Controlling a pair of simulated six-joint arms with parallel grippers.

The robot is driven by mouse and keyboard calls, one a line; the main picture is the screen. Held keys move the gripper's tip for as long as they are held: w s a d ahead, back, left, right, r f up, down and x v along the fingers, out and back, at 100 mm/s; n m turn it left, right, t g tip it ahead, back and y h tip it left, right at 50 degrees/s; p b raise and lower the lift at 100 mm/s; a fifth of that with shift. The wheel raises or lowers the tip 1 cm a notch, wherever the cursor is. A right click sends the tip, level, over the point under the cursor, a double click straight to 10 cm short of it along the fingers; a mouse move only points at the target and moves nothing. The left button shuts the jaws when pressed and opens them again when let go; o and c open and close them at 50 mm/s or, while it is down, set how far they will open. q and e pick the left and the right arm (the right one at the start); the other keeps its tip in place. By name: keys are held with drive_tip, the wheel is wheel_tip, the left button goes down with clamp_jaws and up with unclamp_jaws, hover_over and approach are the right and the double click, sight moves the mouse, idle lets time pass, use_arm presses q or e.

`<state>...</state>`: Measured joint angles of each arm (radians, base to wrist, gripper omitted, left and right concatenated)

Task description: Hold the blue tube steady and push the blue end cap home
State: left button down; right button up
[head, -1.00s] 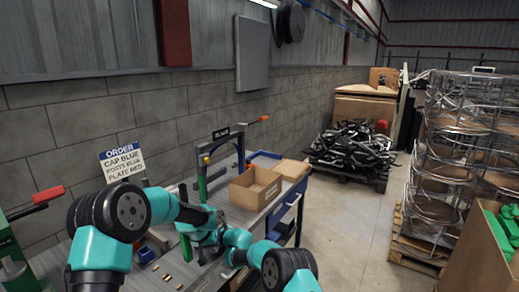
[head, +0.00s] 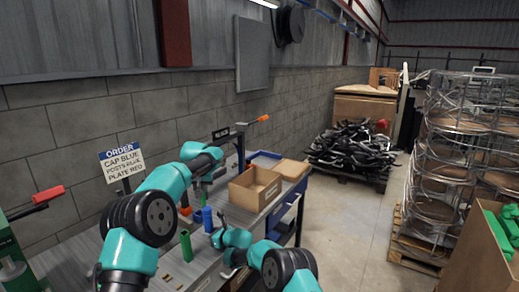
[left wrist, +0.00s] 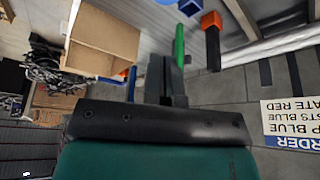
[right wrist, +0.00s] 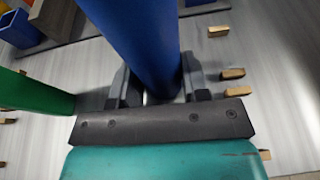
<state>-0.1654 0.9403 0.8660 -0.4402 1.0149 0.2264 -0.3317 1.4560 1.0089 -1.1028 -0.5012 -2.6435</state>
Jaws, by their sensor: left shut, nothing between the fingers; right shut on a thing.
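The blue tube (head: 207,220) stands upright on the bench in the head view. It fills the top middle of the right wrist view (right wrist: 137,38). My right gripper (head: 217,238) is shut on it, with one finger on each side (right wrist: 150,85). My left gripper (head: 198,185) is raised above and behind the tube. Its fingers are shut and empty in the left wrist view (left wrist: 166,75). I cannot make out the blue end cap as a separate piece; the head view is too small to tell whether it sits on the tube.
A green tube (head: 186,246) stands just left of the blue one. Several small brass-coloured pegs (right wrist: 233,73) lie on the bench. A cardboard box (head: 255,188) stands further right on it. A press-like frame with an orange-tipped handle (head: 262,118) stands behind. An order sign (head: 122,162) is at the left.

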sight(207, 207)
use_arm(q)
drive_tip(key=shift+f, duration=0.15)
drive_tip(key=shift+f, duration=3.2)
drive_tip(key=shift+f, duration=1)
drive_tip(key=shift+r, duration=0.15)
idle(0.3)
drive_tip(key=shift+r, duration=2.95)
use_arm(e)
drive_tip(key=o, duration=0.8)
drive_tip(key=shift+s+d, duration=0.1)
drive_tip(key=shift+v, duration=5.9)
